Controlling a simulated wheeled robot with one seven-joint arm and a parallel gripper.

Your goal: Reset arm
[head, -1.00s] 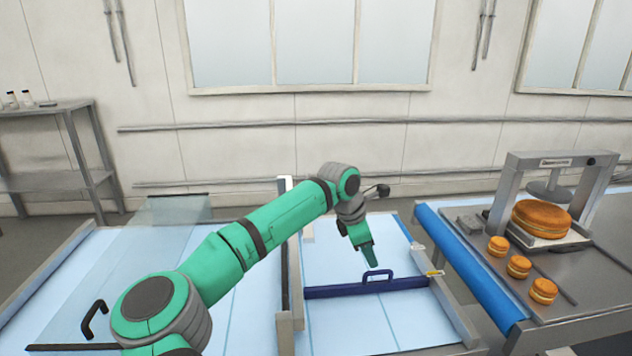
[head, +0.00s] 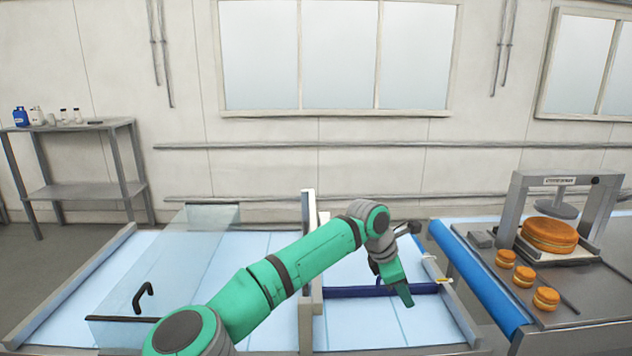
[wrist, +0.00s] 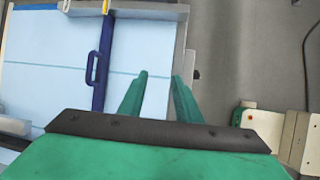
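My green arm reaches forward over the light blue table, and my gripper (head: 404,298) points down near the blue bar with a handle. In the wrist view my gripper (wrist: 158,85) shows two green fingers standing apart with nothing between them. The dark blue bar (wrist: 102,60) with its loop handle (wrist: 91,68) lies to the left of the fingers, apart from them. In the head view the gripper partly hides the bar (head: 345,292).
A grey machine (head: 520,215) with an orange round (head: 550,235) stands at the right, with small filled rounds (head: 523,277) in front. A clear panel (head: 160,265) with a black handle stands on the left. A shelf (head: 85,190) holds bottles at the far left.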

